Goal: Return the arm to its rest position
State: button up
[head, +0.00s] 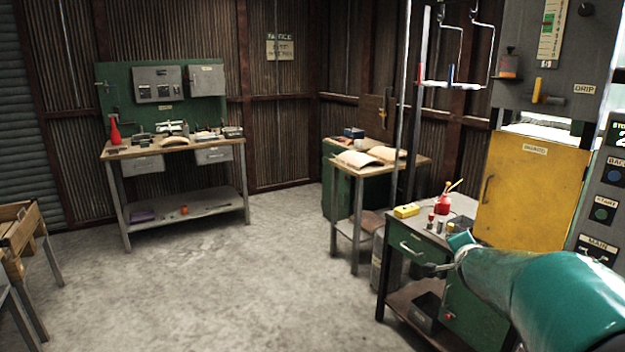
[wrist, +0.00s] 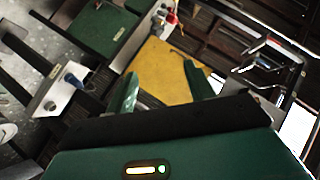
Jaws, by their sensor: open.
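My teal arm (head: 555,295) reaches in from the lower right corner of the head view. Its far end lies in front of the green drawer cabinet, so the jaws are hard to make out there. In the wrist view my gripper (wrist: 160,80) shows two green fingers spread apart with nothing between them. A yellow panel (wrist: 165,70) shows behind the fingers; I cannot tell its distance.
A yellow door (head: 532,190) and a button panel (head: 603,190) stand at right, close to my arm. A workbench (head: 180,148) stands at back left. The middle floor is clear.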

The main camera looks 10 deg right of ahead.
jog(key=s+a+n+g+y, duration=0.5)
jog(key=s+a+n, duration=0.7)
jog(key=s+a, duration=0.8)
jog(key=s+a+f+n+g+y, duration=0.1)
jog(key=s+a+f+n, duration=0.2)
jog(key=s, duration=0.5)
jog(key=shift+s+a+f+n, duration=0.25)
jog(key=shift+a+n, duration=0.35)
jog(key=shift+a, duration=0.55)
jog(key=shift+w, duration=0.1)
jog(key=c, duration=0.4)
jog(key=shift+d, duration=0.2)
